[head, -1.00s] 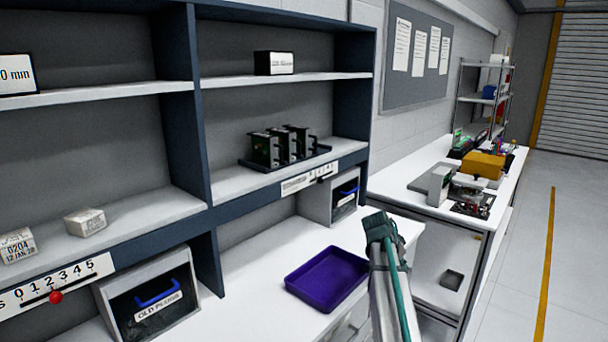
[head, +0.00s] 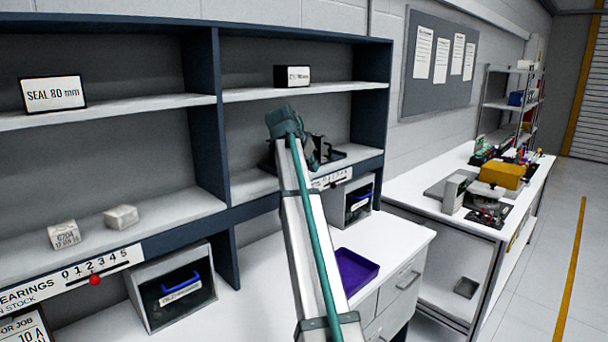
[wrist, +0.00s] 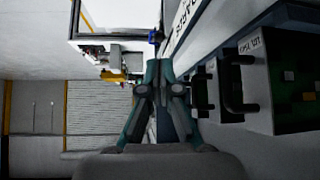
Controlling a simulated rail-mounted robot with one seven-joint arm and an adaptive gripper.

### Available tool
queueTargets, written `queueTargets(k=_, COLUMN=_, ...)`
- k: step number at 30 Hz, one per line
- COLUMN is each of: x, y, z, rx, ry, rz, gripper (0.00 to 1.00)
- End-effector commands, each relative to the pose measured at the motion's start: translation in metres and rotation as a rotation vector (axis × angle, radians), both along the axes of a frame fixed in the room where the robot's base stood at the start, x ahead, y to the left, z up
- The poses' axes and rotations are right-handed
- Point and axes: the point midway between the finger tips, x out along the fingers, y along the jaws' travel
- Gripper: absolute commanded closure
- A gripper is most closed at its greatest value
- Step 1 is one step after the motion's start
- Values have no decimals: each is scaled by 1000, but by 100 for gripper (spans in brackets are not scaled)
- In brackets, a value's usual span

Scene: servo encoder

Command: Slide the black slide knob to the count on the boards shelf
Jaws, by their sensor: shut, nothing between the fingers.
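The boards shelf (head: 252,186) is in the right bay, with green and black boards (head: 322,150) on it, partly hidden by my arm. In the wrist view, boards (wrist: 295,75) with dark handles stand at the right. The white scale strip (head: 332,178) on the shelf's front edge is partly covered by my arm. Part of its lettering shows in the wrist view (wrist: 184,28). I cannot clearly make out the black slide knob in either view. My gripper (head: 287,118) is shut and empty, in front of the boards shelf. In the wrist view its fingertips (wrist: 158,66) are together.
A red knob (head: 95,280) sits on the bearings scale at left, below two small boxes. Bins with blue handles (head: 181,282) stand under the shelves. A purple tray (head: 356,270) lies on the white bench. The aisle at right is clear.

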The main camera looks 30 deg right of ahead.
Motion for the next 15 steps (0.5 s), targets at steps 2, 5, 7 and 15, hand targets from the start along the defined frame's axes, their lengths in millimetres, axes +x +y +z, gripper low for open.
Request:
queueTargets(k=2, x=1, y=-6, z=-7, rx=1, ry=2, rz=-1, gripper=100)
queueTargets(k=5, x=5, y=-16, z=-18, rx=1, ry=2, rz=-1, gripper=100)
queueTargets(k=7, x=8, y=-23, z=-28, rx=2, ry=3, rz=-2, gripper=100)
queueTargets(k=15, x=20, y=-56, z=-67, rx=1, ry=3, rz=-1, gripper=100)
